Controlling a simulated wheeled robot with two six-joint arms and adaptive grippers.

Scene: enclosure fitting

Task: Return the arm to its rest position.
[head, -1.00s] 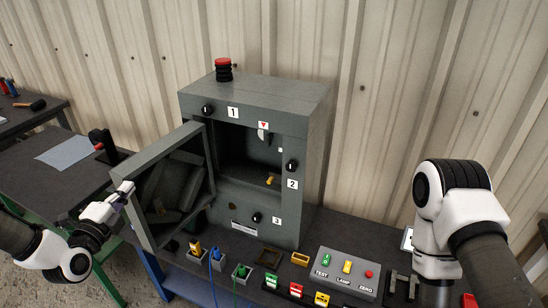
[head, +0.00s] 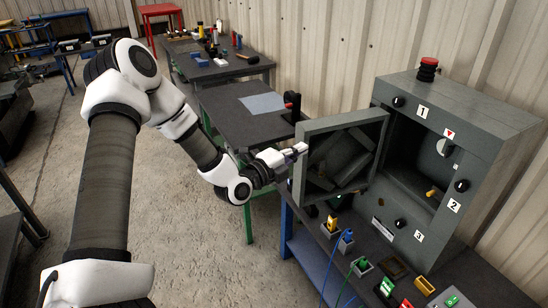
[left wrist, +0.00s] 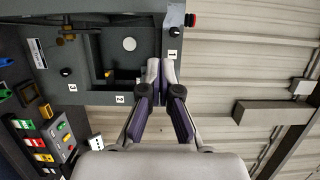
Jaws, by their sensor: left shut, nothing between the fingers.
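My left arm reaches in from the left in the head view. My left gripper (head: 301,149) is shut and empty, at the outer upper left edge of the open door (head: 310,183); I cannot tell whether it touches the door. In the left wrist view its two fingers (left wrist: 161,72) are together, with the grey enclosure (left wrist: 125,98) behind them. The enclosure (head: 462,102) stands upright on the bench in the head view, its door swung wide to the left. My right gripper is out of view.
A red-topped button (head: 428,68) sits on the enclosure. Coloured connectors with blue and green cables (head: 346,240) stand on the bench in front. A dark side table (head: 240,125) with a blue-grey sheet (head: 262,103) is behind the left gripper. The floor (head: 190,240) at left is open.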

